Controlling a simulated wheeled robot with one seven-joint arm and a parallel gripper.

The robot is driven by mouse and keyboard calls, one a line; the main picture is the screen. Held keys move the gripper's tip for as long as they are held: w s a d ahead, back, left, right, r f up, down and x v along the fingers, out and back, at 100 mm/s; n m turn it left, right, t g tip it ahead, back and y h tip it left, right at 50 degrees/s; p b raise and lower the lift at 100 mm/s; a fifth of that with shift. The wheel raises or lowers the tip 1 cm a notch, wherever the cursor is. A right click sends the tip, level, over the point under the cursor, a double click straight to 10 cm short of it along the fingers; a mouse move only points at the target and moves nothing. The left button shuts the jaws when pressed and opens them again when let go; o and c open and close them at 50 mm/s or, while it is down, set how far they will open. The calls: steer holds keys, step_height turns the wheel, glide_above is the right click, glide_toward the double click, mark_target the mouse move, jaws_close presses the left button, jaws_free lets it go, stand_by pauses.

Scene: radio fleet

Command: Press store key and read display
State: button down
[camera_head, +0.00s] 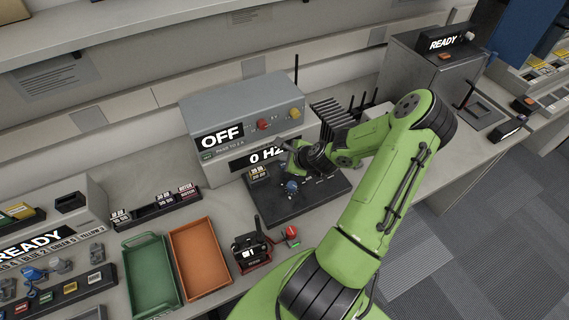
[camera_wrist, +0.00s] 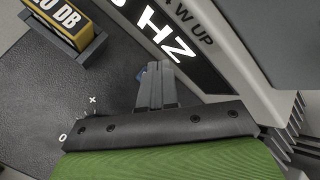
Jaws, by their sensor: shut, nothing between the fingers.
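My gripper (camera_head: 288,147) is shut and empty, pointing left in front of the grey instrument (camera_head: 200,100) in the head view. In the wrist view its closed fingers (camera_wrist: 155,72) lie just below the frequency display (camera_wrist: 150,25), whose visible part reads "HZ". A red knob (camera_head: 263,125) and a yellow knob (camera_head: 295,114) sit on the instrument. I cannot pick out a store key or tell whether the fingers touch anything.
A black panel (camera_head: 300,208) with a blue knob (camera_head: 291,186) lies below. A yellow "20 DB" block (camera_wrist: 78,28) is left of my fingers. A green tray (camera_head: 127,262) and an orange tray (camera_head: 178,250) stand left of a small black device (camera_head: 250,243). Upright black fins (camera_head: 330,115) stand to the right.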

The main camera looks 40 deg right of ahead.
steer(key=shift+f, duration=0.15)
steer(key=shift+f, duration=0.3)
steer(key=shift+f+b, duration=0.35)
steer(key=shift+b, duration=0.15)
stand_by(0.5)
stand_by(0.3)
steer(key=shift+r+p, duration=0.8)
step_height(320, 180, up, 5)
steer(key=p, duration=0.4)
steer(key=shift+r+p, duration=0.15)
steer(key=shift+p, duration=0.25)
steer(key=shift+f, duration=0.2)
